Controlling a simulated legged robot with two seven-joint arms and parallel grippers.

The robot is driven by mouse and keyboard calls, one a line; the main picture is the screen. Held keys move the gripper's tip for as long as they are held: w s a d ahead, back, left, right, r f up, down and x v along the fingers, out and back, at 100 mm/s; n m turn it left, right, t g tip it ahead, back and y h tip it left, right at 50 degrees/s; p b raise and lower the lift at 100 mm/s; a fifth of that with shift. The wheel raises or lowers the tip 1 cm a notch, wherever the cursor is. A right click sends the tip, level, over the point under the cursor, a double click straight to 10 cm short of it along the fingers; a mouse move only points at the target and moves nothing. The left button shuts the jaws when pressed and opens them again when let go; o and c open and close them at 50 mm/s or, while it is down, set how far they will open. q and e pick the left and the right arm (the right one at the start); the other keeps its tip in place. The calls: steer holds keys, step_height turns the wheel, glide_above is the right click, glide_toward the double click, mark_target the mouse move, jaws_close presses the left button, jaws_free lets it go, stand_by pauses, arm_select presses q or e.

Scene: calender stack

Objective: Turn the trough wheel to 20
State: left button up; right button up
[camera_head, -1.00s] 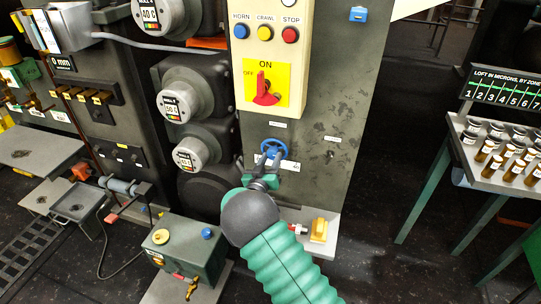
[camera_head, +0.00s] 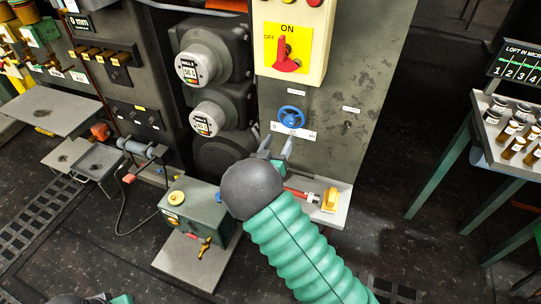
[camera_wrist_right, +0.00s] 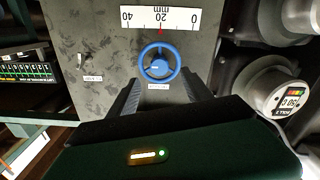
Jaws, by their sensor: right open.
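The blue trough wheel (camera_head: 291,118) is mounted on the grey machine panel, and it also shows in the right wrist view (camera_wrist_right: 159,63). A white scale marked 0, 20 and 40 mm (camera_wrist_right: 160,19) sits beside it, upside down in the wrist view. A small red pointer (camera_wrist_right: 160,30) stands at about the 20 mark. My right gripper (camera_head: 278,145) is open and empty, just below the wheel and apart from it; its fingers (camera_wrist_right: 162,88) flank the wheel's near side in the wrist view.
A control box with a red switch (camera_head: 286,54) is above the wheel. Round dial gauges (camera_head: 207,119) are to its left. A yellow block (camera_head: 330,197) rests on the ledge below. A green box (camera_head: 190,208) stands lower left, and a rack of jars (camera_head: 513,135) is at right.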

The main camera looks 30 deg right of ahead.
steer(key=v, duration=0.9)
steer(key=shift+w+p, duration=0.1)
steer(key=shift+p, duration=0.25)
steer(key=s+a+r+n+g+y+p, duration=0.2)
steer(key=a+r+n+y+p, duration=0.15)
steer(key=a+y+p, duration=0.6)
steer(key=s+r+n+g+y+p, duration=0.2)
steer(key=s+g, duration=0.5)
steer(key=s, duration=1.2)
steer(key=shift+d+r+n+y, duration=0.5)
steer(key=shift+n+y, duration=0.15)
steer(key=shift+y, duration=0.4)
steer(key=shift+s, duration=0.2)
